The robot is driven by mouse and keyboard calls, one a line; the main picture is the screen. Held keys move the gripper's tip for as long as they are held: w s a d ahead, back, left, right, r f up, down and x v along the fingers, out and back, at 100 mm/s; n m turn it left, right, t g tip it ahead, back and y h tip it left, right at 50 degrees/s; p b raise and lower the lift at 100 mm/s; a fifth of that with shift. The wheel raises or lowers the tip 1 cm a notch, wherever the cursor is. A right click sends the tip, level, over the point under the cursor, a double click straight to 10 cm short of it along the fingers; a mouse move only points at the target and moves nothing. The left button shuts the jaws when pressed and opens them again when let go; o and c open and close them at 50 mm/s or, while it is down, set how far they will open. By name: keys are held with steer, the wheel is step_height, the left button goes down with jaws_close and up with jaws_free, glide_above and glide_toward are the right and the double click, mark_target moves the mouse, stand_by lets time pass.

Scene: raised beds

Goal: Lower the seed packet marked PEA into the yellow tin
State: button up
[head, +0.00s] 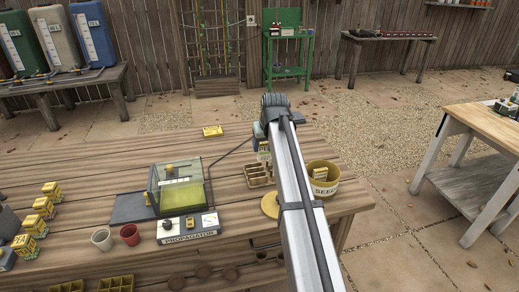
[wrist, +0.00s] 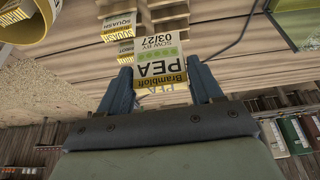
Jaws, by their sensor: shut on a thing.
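The seed packet marked PEA (wrist: 160,68) is white, green and yellow and is held between the two fingers of my gripper (wrist: 164,88) in the wrist view. My gripper is shut on it. In the head view the packet (head: 264,153) shows small beside my arm, and most of my gripper is hidden behind the arm. The yellow tin (head: 322,187), labelled SEED, stands open on the bench to the right of my arm. Part of the tin also shows in the wrist view (wrist: 28,30), at the top left corner, apart from the packet.
A wooden compartment tray (head: 258,181) sits left of my arm; SQUASH packets (wrist: 120,22) show near it in the wrist view. A round yellow lid (head: 269,206) lies close by. A propagator (head: 180,190), two pots and several yellow packets occupy the bench's left.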

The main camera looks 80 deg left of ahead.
steer(key=w+d, duration=0.5)
steer(key=w, duration=0.4)
steer(key=w+d+r, duration=0.1)
steer(key=w+d, duration=0.5)
steer(key=w, duration=0.4)
steer(key=shift+w+r, duration=0.15)
steer(key=shift+w, duration=0.1)
steer(key=shift+a, duration=0.1)
steer(key=shift+a, duration=0.25)
stand_by(0.4)
steer(key=shift+f, duration=4.1)
steer(key=shift+f, duration=1.3)
